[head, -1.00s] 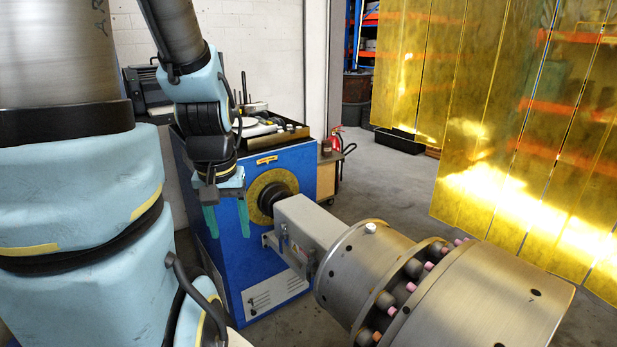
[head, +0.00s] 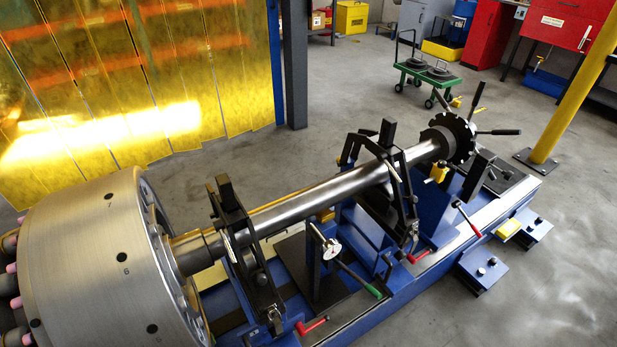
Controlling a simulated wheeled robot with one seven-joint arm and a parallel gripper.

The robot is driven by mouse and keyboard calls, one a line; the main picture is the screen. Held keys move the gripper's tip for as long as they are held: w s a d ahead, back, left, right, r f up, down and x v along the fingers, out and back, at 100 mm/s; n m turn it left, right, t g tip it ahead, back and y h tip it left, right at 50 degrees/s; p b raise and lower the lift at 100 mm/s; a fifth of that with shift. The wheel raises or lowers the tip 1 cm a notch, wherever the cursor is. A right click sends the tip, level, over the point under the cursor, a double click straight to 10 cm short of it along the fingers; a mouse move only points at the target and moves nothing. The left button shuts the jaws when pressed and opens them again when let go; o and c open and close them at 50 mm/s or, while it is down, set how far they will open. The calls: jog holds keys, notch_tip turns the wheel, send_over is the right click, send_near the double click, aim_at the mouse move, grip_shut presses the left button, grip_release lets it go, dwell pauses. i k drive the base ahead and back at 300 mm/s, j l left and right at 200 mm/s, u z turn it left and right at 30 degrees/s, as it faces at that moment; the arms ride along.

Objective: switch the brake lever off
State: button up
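My gripper is out of view. Several levers show on the blue rotor stand (head: 395,300), and none is clearly marked as the brake lever. A red-handled lever (head: 313,325) is at the near end. A second red-handled lever (head: 418,256) is near the middle, and a third red-handled lever (head: 468,223) is farther right. A green-handled lever (head: 360,282) slopes down between the supports. Black-handled rods (head: 497,132) stick out by the dark notched disc (head: 447,138) at the far shaft end. On or off cannot be told for any of them.
A large metal drum (head: 95,255) fills the lower left, joined to a long steel shaft (head: 330,190). Yellow translucent curtains (head: 130,90) hang behind. A yellow post (head: 585,85) stands at right, and a green cart (head: 430,75) behind. The floor between curtains and stand is clear.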

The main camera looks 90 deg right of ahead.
aim_at(456, 204)
jog(key=z, duration=4.25)
jog(key=i+l, duration=0.5)
jog(key=i+l+u, duration=0.1)
jog(key=i+l, duration=0.4)
jog(key=l, duration=0.15)
jog(key=u, duration=2.2)
